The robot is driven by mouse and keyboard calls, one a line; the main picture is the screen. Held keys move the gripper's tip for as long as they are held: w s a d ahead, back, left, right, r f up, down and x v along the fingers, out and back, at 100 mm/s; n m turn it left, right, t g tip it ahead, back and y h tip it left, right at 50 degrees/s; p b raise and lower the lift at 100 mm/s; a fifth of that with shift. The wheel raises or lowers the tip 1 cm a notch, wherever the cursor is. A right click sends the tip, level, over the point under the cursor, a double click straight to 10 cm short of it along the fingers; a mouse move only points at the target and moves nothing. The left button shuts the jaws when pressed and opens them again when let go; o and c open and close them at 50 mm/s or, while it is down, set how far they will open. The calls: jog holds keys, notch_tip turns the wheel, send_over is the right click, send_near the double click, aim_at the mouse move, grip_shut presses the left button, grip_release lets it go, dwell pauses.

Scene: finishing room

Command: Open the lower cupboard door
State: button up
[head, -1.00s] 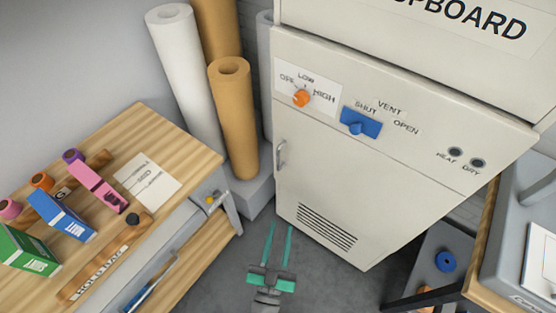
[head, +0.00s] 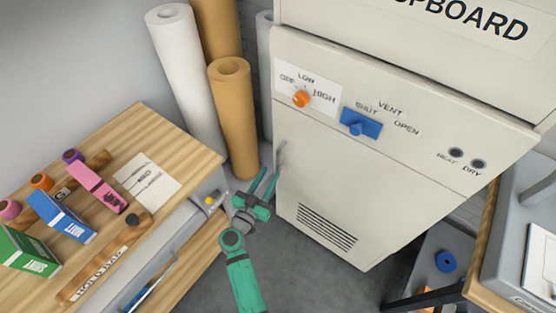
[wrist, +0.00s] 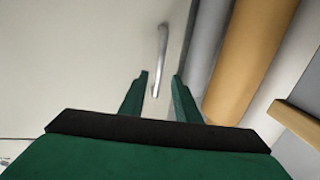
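The lower cupboard door (head: 350,185) is a cream panel below the control strip, and it looks shut. Its metal bar handle (head: 281,155) is at the door's left edge. My gripper (head: 268,178) is green and open, with its fingertips just in front of and below the handle. In the wrist view the handle (wrist: 161,50) stands upright ahead, and its lower end shows between the two open fingers (wrist: 160,78). The fingers do not grip it. Whether the handle is between the tips in depth I cannot tell.
A wooden workbench (head: 190,150) with boxes stands at the left, close to my arm. Brown (head: 233,120) and white (head: 182,75) rolls stand behind my gripper. The door has a vent grille (head: 327,228). Grey floor (head: 315,285) lies open before the cupboard.

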aim_at(278, 169)
jog(key=x, duration=0.8)
jog(key=shift+c, duration=0.5)
grip_shut()
